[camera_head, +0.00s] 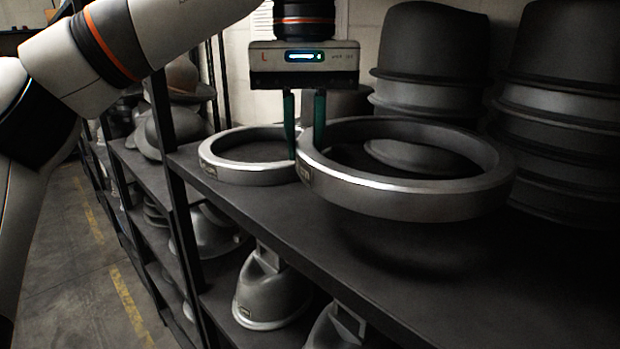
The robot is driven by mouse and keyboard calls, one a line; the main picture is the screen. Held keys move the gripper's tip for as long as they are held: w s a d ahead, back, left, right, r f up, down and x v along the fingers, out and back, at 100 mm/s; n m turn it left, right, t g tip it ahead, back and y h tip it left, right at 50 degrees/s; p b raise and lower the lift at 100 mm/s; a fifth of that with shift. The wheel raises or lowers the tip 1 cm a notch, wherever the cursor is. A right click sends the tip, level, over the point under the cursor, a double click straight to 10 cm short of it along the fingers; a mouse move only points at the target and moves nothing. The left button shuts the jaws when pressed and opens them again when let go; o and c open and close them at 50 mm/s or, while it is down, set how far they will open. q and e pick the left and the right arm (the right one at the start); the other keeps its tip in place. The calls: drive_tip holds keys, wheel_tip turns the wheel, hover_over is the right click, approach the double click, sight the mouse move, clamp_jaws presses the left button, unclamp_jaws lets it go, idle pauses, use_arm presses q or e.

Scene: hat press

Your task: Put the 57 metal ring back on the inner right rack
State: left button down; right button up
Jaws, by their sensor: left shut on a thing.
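A large grey metal ring (420,197) is held level above the shelf (290,222), with a dark shadow under it. My left gripper (305,138) comes down from above and is shut on the ring's left rim, one green finger on each side of the wall. A second metal ring (245,174) lies on the shelf to the left, partly behind the held ring and the fingers. Each ring has a small tag on its outer left side, too small to read, so I cannot tell which is 57. My right gripper is out of view.
Tall stacks of dark hat moulds (425,45) and (570,100) stand behind and right of the held ring. A rack post (168,150) rises at the left. Metal forms (270,290) sit on the lower shelf. The front right of the shelf top is bare.

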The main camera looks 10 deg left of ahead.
use_arm(q)
drive_tip(key=shift+w+d+f+b, duration=0.15)
drive_tip(key=shift+f+b, duration=0.1)
drive_tip(key=shift+f, duration=0.35)
drive_tip(key=shift+w+d+f+b, duration=0.1)
drive_tip(key=shift+f+b, duration=0.15)
drive_tip(key=shift+f, duration=0.3)
drive_tip(key=shift+a+f, duration=0.2)
drive_tip(key=shift+f, duration=0.25)
wheel_tip(320, 180, down, 2)
drive_tip(key=shift+s+f+p, duration=0.1)
drive_tip(key=shift+p, duration=0.25)
drive_tip(key=shift+d+f+p, duration=0.15)
drive_tip(key=shift+f+p, duration=0.25)
drive_tip(key=shift+f, duration=0.2)
drive_tip(key=shift+w+f, duration=0.15)
drive_tip(key=shift+w, duration=0.05)
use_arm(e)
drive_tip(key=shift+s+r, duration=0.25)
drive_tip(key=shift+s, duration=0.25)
use_arm(q)
drive_tip(key=shift+f, duration=0.1)
drive_tip(key=c, duration=1.3)
unclamp_jaws()
drive_tip(key=shift+f, duration=0.1)
